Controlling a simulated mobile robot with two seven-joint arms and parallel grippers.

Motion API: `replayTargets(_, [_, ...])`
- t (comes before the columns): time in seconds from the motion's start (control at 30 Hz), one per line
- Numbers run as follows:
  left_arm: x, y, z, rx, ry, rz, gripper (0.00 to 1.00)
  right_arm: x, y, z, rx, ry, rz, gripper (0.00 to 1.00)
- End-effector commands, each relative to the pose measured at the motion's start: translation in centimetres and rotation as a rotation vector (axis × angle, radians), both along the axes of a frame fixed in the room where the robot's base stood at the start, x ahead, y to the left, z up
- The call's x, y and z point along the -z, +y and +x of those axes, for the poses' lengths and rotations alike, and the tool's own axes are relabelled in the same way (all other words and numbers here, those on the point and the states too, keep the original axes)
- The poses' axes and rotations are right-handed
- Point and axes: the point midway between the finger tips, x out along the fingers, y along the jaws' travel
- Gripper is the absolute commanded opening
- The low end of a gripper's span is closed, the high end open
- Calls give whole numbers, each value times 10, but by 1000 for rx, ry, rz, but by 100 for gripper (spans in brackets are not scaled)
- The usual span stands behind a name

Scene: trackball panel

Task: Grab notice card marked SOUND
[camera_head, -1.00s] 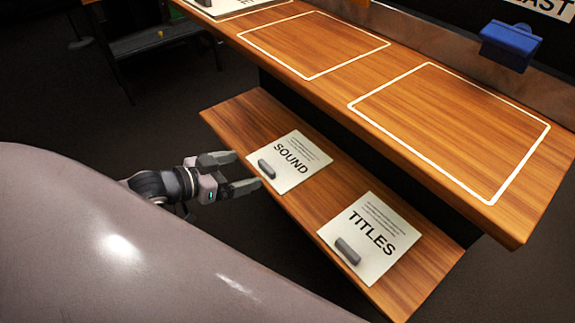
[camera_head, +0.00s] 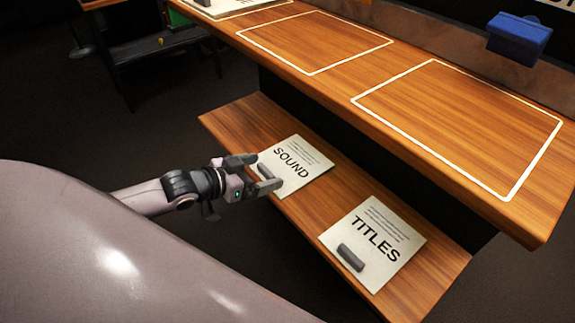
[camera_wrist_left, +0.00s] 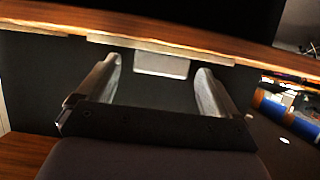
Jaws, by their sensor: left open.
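The white notice card marked SOUND (camera_head: 302,163) lies on the lower wooden shelf (camera_head: 228,118) in the head view. My left gripper (camera_head: 262,172) is open at the card's near left edge, and its fingers now cover the card's grey grip block. In the left wrist view a pale grey block (camera_wrist_left: 161,65) shows between the open fingertips, a little beyond them, in front of a thin card edge (camera_wrist_left: 130,43). The jaws look apart from the block. My right gripper does not show.
A second card, marked TITLES (camera_head: 378,243), with a grey grip block (camera_head: 350,257), lies farther right on the shelf. A blue box (camera_head: 518,38) is at the back right.

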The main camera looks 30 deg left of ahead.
Motion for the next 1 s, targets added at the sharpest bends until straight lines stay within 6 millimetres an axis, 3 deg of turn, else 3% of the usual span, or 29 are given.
replayTargets(0.13, [0,0,0,0,0,0,94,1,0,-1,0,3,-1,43])
replayTargets(0.17, [0,0,0,0,0,0,87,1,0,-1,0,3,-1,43])
replayTargets(0.33, [0,0,0,0,0,0,32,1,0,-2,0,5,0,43])
replayTargets(0.73, [-6,0,0,0,-1,0,32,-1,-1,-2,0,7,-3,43])
replayTargets(0.87, [-21,0,0,2,-3,0,32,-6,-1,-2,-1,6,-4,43])
replayTargets(1.0, [-49,0,0,2,-3,0,32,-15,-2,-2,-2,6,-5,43])
